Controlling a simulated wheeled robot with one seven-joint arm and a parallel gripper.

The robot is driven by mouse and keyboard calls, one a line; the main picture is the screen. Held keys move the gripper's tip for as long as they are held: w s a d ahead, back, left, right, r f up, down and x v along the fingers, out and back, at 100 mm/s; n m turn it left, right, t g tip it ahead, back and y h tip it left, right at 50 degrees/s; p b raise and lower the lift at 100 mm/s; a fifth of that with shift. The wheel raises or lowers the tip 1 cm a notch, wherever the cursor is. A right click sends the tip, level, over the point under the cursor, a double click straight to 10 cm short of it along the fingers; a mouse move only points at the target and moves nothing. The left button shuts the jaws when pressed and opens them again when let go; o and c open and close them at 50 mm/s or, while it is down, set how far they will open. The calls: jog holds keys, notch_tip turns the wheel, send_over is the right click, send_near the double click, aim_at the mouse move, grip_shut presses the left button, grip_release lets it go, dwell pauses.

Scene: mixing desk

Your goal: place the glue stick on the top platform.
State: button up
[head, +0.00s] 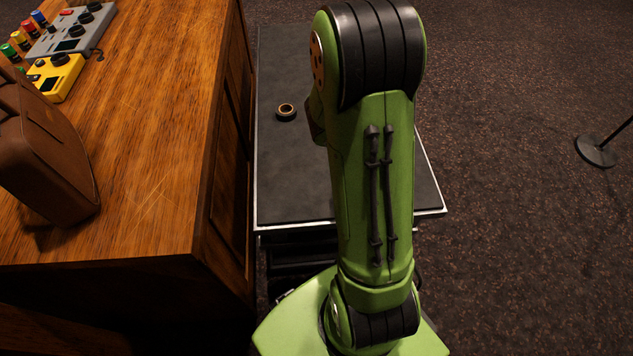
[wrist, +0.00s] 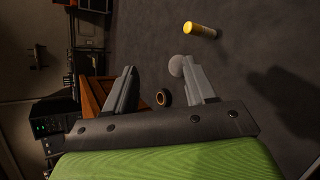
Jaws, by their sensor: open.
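The dark flat top platform (head: 290,180) with a pale metal edge stands right of the wooden desk. In the wrist view my gripper (wrist: 160,68) is open with nothing between its fingers. The glue stick is beyond the right fingertip, apart from it.
A roll of tape (head: 286,111) lies on the platform and also shows in the wrist view (wrist: 163,97). A pale round object (wrist: 177,66) is partly hidden by the right finger. The wooden desk (head: 150,140) holds a brown case (head: 45,150) and a yellow device (head: 55,78).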

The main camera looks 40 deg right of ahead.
jog(key=s+a+r+m+y, duration=0.3)
jog(key=a+r+m, duration=0.4)
jog(key=a, duration=0.3)
jog(key=s+a+r+m+g+y, duration=0.1)
jog(key=s+a+r+m+y, duration=0.2)
jog(key=s+a, duration=0.5)
jog(key=s+a+r+m+g+y, duration=0.1)
jog(key=s+a+r+m+y, duration=0.2)
jog(key=s+a, duration=0.5)
notch_tip(320, 180, up, 16)
jog(key=m+p, duration=0.1)
jog(key=p, duration=1.6)
jog(key=shift+s+p, duration=0.15)
jog(key=shift+p, duration=0.15)
